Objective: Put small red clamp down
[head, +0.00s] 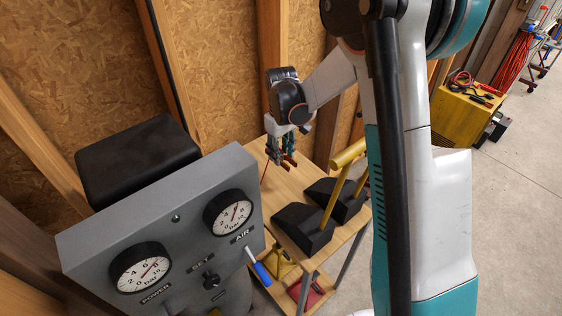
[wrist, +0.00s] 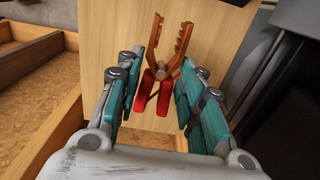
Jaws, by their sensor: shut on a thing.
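The small red clamp (wrist: 163,69) has red handles and orange-brown toothed jaws. In the wrist view its handles lie between the teal fingers of my gripper (wrist: 157,88), and its jaws point away from my gripper. My gripper is shut on the clamp. In the head view my gripper (head: 282,150) is over the far end of a wooden table (head: 256,150), and a small part of the clamp (head: 289,160) shows at the fingertips. I cannot tell whether the clamp touches the tabletop.
Two black wedge blocks (head: 302,229) with yellow handles stand on the table's near part. A grey gauge panel (head: 170,228) stands in front to the left, beside a black padded seat (head: 137,158). A wood-panelled wall (head: 225,60) is close behind. Bare tabletop shows around my gripper.

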